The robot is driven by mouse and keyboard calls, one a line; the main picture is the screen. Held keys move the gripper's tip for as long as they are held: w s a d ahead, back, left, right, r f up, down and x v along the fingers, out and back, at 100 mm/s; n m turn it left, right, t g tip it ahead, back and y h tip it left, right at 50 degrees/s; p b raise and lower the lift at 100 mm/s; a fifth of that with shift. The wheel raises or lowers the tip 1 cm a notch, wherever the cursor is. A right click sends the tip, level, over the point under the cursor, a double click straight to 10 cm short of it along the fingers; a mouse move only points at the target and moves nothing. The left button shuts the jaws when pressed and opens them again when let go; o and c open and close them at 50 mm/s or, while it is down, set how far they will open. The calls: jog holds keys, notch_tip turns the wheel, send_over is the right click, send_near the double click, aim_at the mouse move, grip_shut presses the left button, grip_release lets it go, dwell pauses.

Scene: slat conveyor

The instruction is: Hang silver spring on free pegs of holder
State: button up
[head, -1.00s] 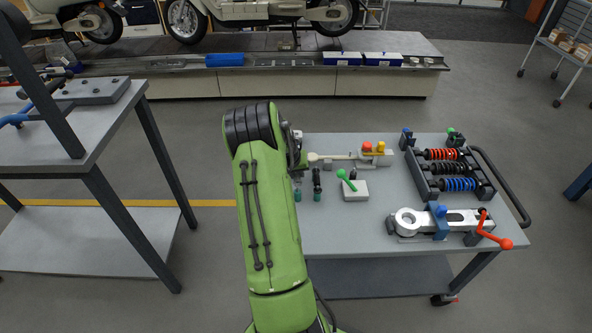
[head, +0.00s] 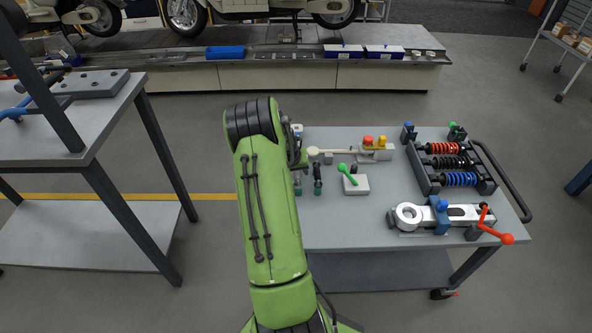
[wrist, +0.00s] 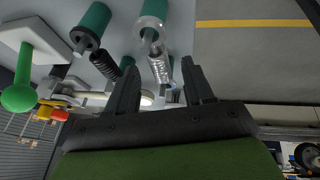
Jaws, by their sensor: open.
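The silver spring (wrist: 160,69) shows in the wrist view as a bright coil in line with a teal-ended cylinder (wrist: 152,12). My gripper (wrist: 158,66) is open, and in the picture the coil lies between its two fingertips. I cannot tell whether the fingers are level with it or short of it. A black spring (wrist: 104,64) with a teal end (wrist: 94,20) lies to its left. In the head view a black rack (head: 425,180) holds red, black and blue springs. I cannot tell whether it is the holder, and I cannot make out free pegs. My arm hides most of my gripper there.
On the grey cart (head: 350,225) are a white block with a green lever (head: 355,184), a fixture with red and yellow knobs (head: 376,152) and a clamped silver link arm (head: 465,215). Another table (head: 100,130) stands at left. The conveyor (head: 280,75) runs behind.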

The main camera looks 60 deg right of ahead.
jog(key=p+v, duration=0.5)
jog(key=v, duration=1)
jog(key=shift+a+r, duration=0.2)
jog(key=shift+r, duration=0.15)
